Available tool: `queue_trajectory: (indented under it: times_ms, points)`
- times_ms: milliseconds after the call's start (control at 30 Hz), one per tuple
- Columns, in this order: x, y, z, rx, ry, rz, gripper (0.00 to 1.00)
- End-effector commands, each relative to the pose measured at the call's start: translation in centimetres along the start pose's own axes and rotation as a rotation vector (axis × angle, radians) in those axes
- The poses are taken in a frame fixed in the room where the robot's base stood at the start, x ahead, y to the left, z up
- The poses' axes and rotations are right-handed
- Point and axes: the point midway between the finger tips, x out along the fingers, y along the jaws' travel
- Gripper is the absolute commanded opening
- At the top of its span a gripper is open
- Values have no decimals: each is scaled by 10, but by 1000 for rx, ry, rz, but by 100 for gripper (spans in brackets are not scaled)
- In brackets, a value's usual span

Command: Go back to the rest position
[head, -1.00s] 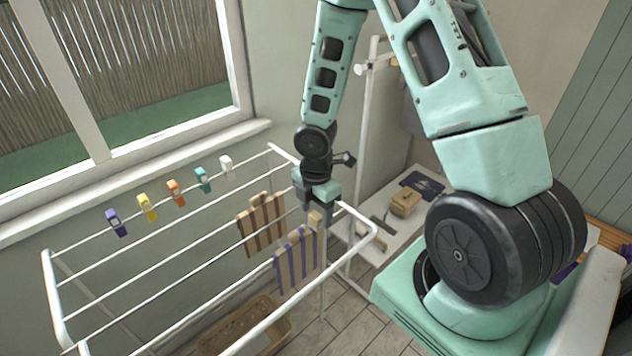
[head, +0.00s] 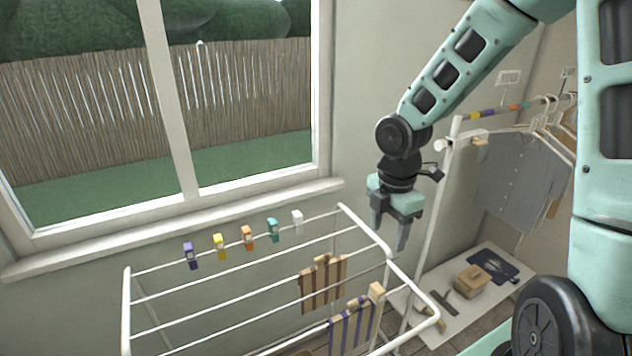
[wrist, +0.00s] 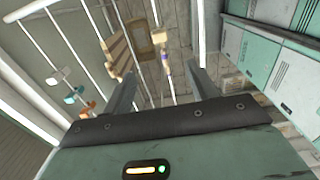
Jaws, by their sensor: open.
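My gripper (head: 397,222) hangs in the air above the right end of the white drying rack (head: 128,300), fingers pointing down. It is open and empty. In the wrist view its two fingers (wrist: 162,92) stand apart with nothing between them close by. A brown-striped cloth (head: 323,288) and a purple-striped cloth (head: 352,328) hang on the rack below it, apart from the fingers. Both cloths carry wooden pegs at the top.
Several coloured clips, one purple (head: 190,256), sit along the rack's back rail below the window sill (head: 180,230). At right, a clothes stand (head: 436,205) holds a grey shirt (head: 520,178). Its white base shelf (head: 432,340) bears a small tan box (head: 471,281) and a dark folded garment (head: 493,266).

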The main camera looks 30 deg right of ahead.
Motion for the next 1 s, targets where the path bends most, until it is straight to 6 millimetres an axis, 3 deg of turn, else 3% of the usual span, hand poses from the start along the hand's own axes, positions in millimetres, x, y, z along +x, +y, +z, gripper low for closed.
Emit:
queue_trajectory:
  times_ms: [267, 367, 567, 800, 1000]
  points:
    - [3, -1, -8, 12, -4, -1, 58]
    - [7, -7, -31, 70, -12, -4, 58]
    - [17, -34, -100, 280, -29, -4, 58]
    - [28, -92, -176, 587, -11, 7, 58]
    - [35, -142, -216, 804, 26, -6, 58]
